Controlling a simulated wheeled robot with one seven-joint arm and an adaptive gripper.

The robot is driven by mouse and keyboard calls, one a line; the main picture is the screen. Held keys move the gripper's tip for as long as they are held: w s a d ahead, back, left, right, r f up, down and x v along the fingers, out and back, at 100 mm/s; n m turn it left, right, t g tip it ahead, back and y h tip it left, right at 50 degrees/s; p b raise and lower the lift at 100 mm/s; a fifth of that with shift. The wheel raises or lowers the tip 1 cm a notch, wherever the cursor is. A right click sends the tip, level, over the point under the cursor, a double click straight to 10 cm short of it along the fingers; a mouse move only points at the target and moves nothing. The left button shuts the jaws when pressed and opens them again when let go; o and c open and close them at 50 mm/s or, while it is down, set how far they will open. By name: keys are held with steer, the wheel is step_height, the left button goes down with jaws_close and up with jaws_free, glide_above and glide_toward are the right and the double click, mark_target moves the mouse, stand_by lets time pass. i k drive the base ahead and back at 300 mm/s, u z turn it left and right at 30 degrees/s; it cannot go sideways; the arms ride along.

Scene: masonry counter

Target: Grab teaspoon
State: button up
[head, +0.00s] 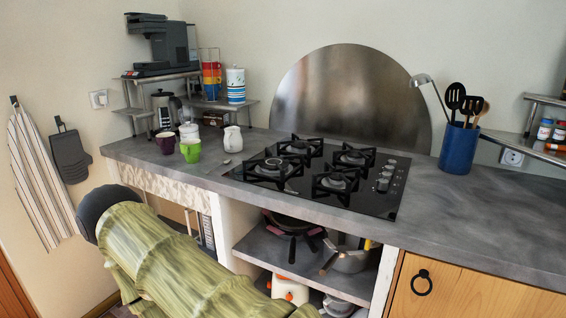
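A small, thin, light-grey object that looks like the teaspoon (222,163) lies on the grey counter, between the green cup (190,151) and the left edge of the black hob (330,181). It is too small to make out its bowl and handle clearly. My arm, in a green bamboo-like pattern with a dark rounded end, crosses the lower left in front of the counter. My gripper does not show in this view, so its distance from the spoon and its state are hidden.
A purple cup (166,143), a white jug (232,139) and a French press (165,112) stand near the spoon. Raised burner grates lie to its right. A blue utensil holder (459,148) stands farther right. The counter's front right (480,215) is clear.

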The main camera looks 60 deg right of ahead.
mark_target(228, 162)
steer(key=z, duration=1.1)
steer(key=i, duration=0.2)
steer(key=z, duration=0.05)
